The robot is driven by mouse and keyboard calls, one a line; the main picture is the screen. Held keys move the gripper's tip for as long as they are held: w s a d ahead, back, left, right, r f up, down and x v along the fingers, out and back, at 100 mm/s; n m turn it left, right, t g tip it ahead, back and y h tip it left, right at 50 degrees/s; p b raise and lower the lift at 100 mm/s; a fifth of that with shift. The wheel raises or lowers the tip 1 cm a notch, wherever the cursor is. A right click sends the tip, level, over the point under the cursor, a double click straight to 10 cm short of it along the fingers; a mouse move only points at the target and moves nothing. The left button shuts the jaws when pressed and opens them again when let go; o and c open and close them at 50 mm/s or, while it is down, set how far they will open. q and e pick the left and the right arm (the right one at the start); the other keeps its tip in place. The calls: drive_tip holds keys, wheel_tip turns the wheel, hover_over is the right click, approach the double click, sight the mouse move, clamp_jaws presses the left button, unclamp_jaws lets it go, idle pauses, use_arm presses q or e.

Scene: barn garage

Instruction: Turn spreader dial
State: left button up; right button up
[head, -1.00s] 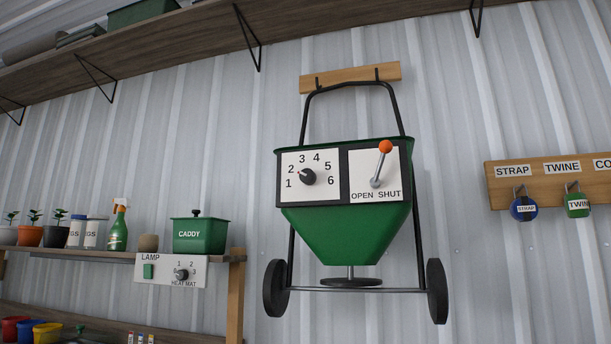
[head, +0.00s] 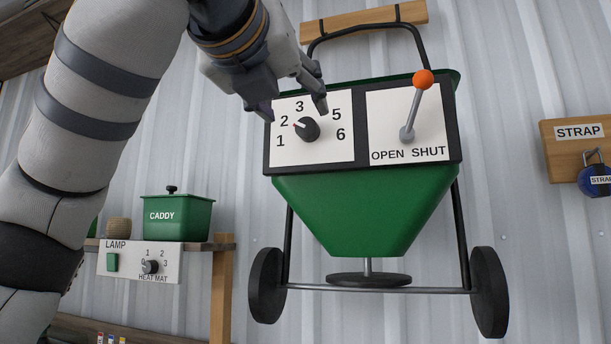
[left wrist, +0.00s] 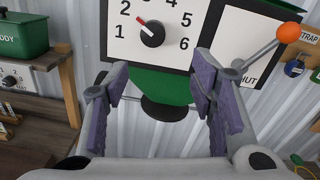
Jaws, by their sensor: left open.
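The green spreader (head: 365,215) hangs on the wall. Its black dial (head: 307,129) sits on a white plate numbered 1 to 6, and its red mark points at about 2. The dial also shows in the left wrist view (left wrist: 152,34), beyond and above the fingertips. Beside it is a lever (head: 408,128) with an orange ball, tilted towards SHUT. My left gripper (head: 292,105) is open and empty, in front of the plate's upper part, apart from the dial as far as I can tell. It hides the number 4. My right gripper is out of view.
A shelf at the left holds a green caddy (head: 178,217), with a lamp and heat mat panel (head: 139,262) on its front. A wooden rail labelled STRAP (head: 577,133) is at the right. Bare corrugated wall lies around the spreader.

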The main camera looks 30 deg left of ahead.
sight(305, 126)
use_arm(q)
drive_tip(key=shift+n, duration=0.4)
drive_tip(key=x, duration=0.3)
drive_tip(key=a+x, duration=0.1)
drive_tip(key=x, duration=0.3)
drive_tip(key=r+x, duration=0.1)
drive_tip(key=x, duration=0.2)
drive_tip(key=shift+w+a, duration=0.1)
drive_tip(key=shift+a, duration=0.15)
drive_tip(key=shift+c, duration=0.6)
drive_tip(key=c, duration=1)
